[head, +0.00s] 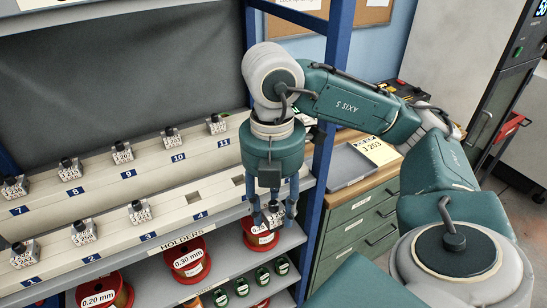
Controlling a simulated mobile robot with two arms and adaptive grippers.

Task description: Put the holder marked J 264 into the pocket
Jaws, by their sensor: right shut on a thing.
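My right gripper (272,212) points straight down in front of the lower rail's right end. It is shut on a small holder (271,217), a grey block partly covered by the fingers. Its marking is too small to read. Other holders, grey blocks with black knobs, stand in the lower row (83,231) and the upper row (122,152). Their markings are not legible enough to name. My left gripper is not in view.
Red spools (188,262) sit on the shelf below. A grey tray (346,165) with a yellow card (377,150) lies on the drawer cabinet (350,212) to the right.

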